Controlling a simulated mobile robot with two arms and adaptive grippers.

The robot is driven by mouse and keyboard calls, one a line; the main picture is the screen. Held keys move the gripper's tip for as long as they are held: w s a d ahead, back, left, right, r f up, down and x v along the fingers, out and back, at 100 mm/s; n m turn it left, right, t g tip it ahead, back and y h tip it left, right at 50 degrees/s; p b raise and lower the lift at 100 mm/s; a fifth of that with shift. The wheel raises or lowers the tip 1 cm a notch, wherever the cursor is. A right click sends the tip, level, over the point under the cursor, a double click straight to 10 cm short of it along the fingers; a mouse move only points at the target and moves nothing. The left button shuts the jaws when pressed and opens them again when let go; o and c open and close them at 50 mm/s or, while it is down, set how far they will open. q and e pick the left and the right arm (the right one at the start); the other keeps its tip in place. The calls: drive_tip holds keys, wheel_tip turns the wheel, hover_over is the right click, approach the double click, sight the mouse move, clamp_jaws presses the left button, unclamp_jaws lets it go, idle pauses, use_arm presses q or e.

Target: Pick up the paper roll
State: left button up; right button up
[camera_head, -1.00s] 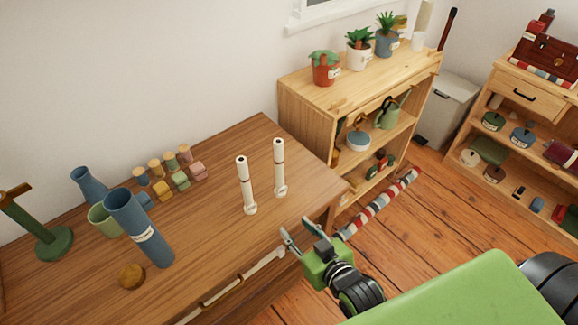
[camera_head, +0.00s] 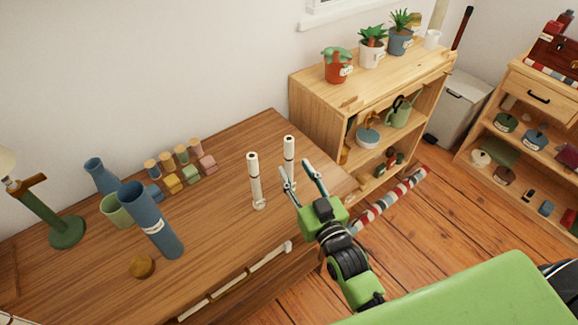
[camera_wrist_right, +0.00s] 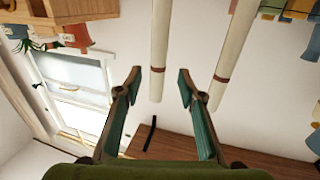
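Two slim white paper rolls with dark bands stand upright on the wooden desk (camera_head: 225,215). The left roll (camera_head: 255,180) is in full view. The right roll (camera_head: 289,148) is partly hidden behind my right gripper (camera_head: 296,168), whose fingers are spread and empty. In the right wrist view, upside down, one roll (camera_wrist_right: 160,45) lines up with the gap of the open gripper (camera_wrist_right: 159,82), and the other roll (camera_wrist_right: 235,45) is to the right. I cannot tell if a finger touches a roll. My left gripper is not in view.
A shelf with potted plants (camera_head: 372,47) is behind. A striped roll (camera_head: 392,200) lies right of the desk.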

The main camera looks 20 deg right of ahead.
sight(291, 160)
drive_tip(key=shift+w+a+r+p, duration=0.1)
drive_tip(key=shift+w+p, duration=0.25)
drive_tip(key=shift+w, duration=1.15)
drive_tip(key=shift+w+a+p, duration=0.1)
drive_tip(key=shift+w+p, duration=0.2)
drive_tip(key=shift+w, duration=1.15)
clamp_jaws()
